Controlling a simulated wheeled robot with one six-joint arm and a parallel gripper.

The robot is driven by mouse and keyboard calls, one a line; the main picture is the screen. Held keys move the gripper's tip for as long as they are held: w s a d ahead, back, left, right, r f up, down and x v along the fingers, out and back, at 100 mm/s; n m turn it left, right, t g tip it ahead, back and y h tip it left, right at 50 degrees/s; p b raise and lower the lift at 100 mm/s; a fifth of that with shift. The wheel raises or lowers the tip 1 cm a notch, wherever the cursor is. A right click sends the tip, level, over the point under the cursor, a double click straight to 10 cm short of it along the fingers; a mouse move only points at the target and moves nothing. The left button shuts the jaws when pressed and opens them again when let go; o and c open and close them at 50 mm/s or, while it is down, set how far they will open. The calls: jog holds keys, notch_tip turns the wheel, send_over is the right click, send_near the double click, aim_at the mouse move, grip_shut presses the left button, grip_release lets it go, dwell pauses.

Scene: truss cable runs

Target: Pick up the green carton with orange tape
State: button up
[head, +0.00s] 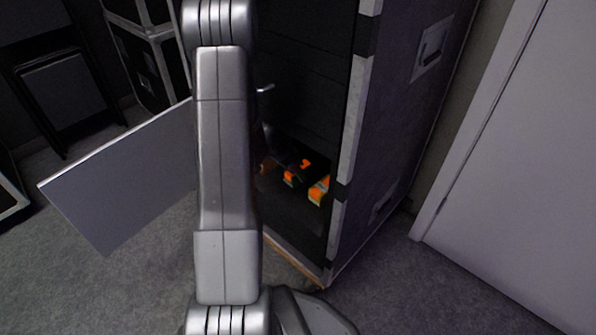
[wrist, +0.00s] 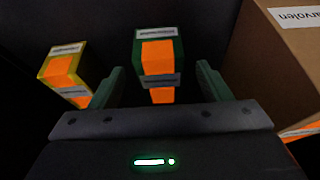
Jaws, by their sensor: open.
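The green carton with orange tape (wrist: 141,64) stands in the middle of the wrist view, with a pale label on its top edge and a grey band across the tape. My gripper (wrist: 159,72) is open, one finger on each side of the carton in the picture, with gaps showing on both sides. I cannot tell how deep the fingertips reach beside it. In the head view the green carton (head: 290,180) shows partly inside the dark case, under my gripper.
A yellow carton with orange tape (wrist: 58,66) stands left of the green one in the wrist view. A large brown box (wrist: 275,65) with a label stands close on the right. The case's side wall (head: 400,120) and open door panel (head: 125,175) flank the opening.

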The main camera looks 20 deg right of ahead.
jog(key=shift+w+d+r, duration=0.1)
jog(key=shift+w+d, duration=0.05)
jog(key=shift+d, duration=0.35)
jog(key=shift+w+d, duration=0.15)
jog(key=shift+d, duration=0.3)
jog(key=shift+a+b+x, duration=0.1)
jog(key=shift+b+x, duration=0.15)
jog(key=shift+x, duration=0.55)
jog(key=shift+a+b+x, duration=0.15)
jog(key=shift+b+x, duration=0.05)
jog(key=shift+x, duration=0.55)
jog(key=shift+c, duration=0.4)
jog(key=c, duration=1.1)
jog(key=shift+r, duration=0.1)
